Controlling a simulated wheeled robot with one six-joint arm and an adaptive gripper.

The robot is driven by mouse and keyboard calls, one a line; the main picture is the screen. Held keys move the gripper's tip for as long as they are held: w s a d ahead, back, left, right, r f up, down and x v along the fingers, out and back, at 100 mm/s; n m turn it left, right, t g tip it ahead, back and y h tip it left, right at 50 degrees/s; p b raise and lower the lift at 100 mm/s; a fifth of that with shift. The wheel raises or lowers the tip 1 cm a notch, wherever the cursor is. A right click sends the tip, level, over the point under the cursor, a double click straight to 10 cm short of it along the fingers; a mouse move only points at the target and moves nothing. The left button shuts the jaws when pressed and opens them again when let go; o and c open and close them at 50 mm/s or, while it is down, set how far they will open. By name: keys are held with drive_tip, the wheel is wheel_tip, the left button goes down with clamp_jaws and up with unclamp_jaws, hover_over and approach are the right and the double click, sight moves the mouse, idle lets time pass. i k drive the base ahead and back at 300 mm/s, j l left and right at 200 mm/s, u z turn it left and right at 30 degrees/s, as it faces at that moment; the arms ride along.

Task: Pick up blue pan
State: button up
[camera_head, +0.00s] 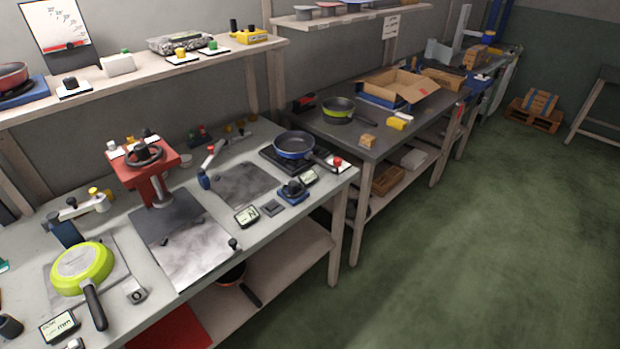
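The blue pan (294,145) sits upright on a dark square plate (272,160) at the far right end of the near workbench. Its inside is dark and its rim and side are blue. Its dark handle (323,161) points to the lower right, toward the bench's right edge, close to a red button. My gripper is not in view, so its state and its distance from the pan are not shown.
The near workbench (215,230) also holds a red press (143,163), an upturned lime-green pan (82,268) and small gauges. A farther bench carries a green-sided pan (338,110) and an open cardboard box (400,85). The green floor (460,220) at right is clear.

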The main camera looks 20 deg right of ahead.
sight(291, 145)
drive_tip(key=i+l, duration=0.75)
drive_tip(key=l, duration=0.25)
drive_tip(key=l+u, duration=0.3)
drive_tip(key=k+l+u, duration=0.25)
drive_tip(key=i+j, duration=0.1)
